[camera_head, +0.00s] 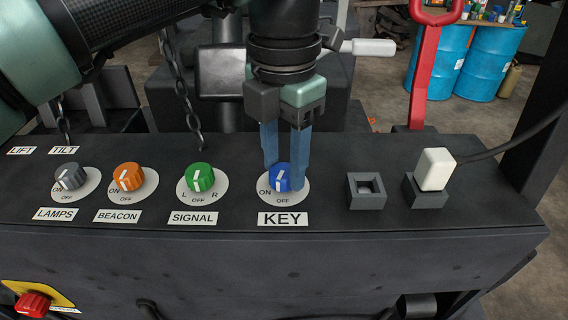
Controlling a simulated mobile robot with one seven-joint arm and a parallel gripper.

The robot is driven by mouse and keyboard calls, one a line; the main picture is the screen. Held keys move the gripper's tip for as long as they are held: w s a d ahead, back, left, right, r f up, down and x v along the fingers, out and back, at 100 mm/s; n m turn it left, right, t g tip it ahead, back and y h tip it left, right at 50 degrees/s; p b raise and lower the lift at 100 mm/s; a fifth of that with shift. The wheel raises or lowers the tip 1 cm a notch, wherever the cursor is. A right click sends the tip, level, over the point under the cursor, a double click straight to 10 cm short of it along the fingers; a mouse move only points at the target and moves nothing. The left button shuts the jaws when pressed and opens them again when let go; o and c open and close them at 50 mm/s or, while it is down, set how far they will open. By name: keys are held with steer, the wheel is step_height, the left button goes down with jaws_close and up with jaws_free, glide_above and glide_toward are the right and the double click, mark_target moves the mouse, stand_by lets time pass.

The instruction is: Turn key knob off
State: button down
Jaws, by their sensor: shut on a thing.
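The key knob (280,179) is blue with a white pointer line and sits on a round white dial plate (293,195) marked ON and OFF. A KEY label (283,219) lies in front of it. The white line on the knob runs near upright, tilted slightly to the left at its top. My gripper (284,180) points down from above with two blue fingers, one at each side of the knob. The fingers are shut on the knob and hide parts of its sides.
Green SIGNAL (200,177), orange BEACON (128,177) and grey LAMPS (70,176) knobs stand to the left on the dark panel. To the right are an empty square socket (366,190) and a white plug (435,169) with a cable. A red lever (424,75) rises behind.

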mark_target(284, 169)
steer(key=shift+n+b, duration=0.5)
steer(key=shift+n, duration=1.4)
steer(key=shift+c, duration=1.8)
jaws_free()
steer(key=shift+r, duration=0.1)
step_height(284, 169, up, 13)
steer(key=p, duration=1)
steer(key=shift+p, duration=0.35)
